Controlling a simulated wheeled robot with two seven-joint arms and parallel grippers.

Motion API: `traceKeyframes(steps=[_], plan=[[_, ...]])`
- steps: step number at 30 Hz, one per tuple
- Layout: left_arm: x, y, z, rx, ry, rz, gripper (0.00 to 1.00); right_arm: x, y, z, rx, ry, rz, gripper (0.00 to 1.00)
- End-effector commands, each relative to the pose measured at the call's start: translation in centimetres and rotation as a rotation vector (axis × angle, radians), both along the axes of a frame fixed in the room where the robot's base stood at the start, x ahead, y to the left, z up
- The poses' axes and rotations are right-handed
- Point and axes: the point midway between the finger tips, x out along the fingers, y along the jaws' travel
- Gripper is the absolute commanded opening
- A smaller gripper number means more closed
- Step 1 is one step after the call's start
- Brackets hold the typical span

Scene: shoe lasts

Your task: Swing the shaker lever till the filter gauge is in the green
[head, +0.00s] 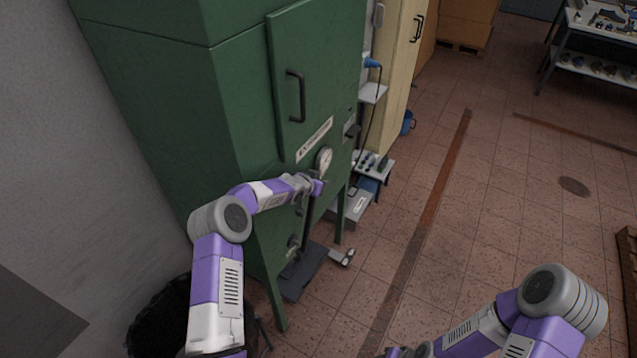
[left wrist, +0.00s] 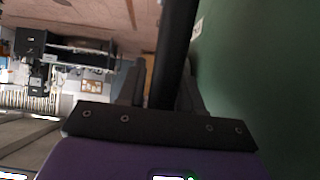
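The green filter cabinet (head: 225,110) stands at the left with its door closed. The filter gauge (head: 324,160) is a small round white dial on its front; its needle and coloured band are too small to read. The shaker lever (head: 308,212) is a dark upright bar below the gauge, partly hidden by my left gripper (head: 318,187). In the left wrist view the black lever (left wrist: 175,50) runs between the two fingers of my left gripper (left wrist: 164,85), which appear closed against its sides. My right arm shows at the bottom right, its gripper outside the frame.
A black bin (head: 160,318) stands at the cabinet's foot beside my left arm. A grey case (head: 350,212) and a small shelf with tools (head: 374,163) are to the right of the cabinet. The tiled floor to the right is open.

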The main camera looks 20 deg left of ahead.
Motion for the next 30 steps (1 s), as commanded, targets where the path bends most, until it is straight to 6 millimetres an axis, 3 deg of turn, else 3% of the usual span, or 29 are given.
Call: traceKeyframes(steps=[3,14,30], plan=[[0.0,0.0,0.0,-0.001,0.0,-0.001,0.49,0.0,0.0,0.0,0.0,0.0,0.0,0.45],[-0.4,0.1,0.3,0.0,0.001,-0.001,0.49,0.0,0.0,-0.1,0.0,0.0,0.0,0.45],[-5.3,1.2,4.1,0.001,0.0,-0.001,0.49,0.0,0.0,-1.1,0.0,0.0,0.0,0.45]])
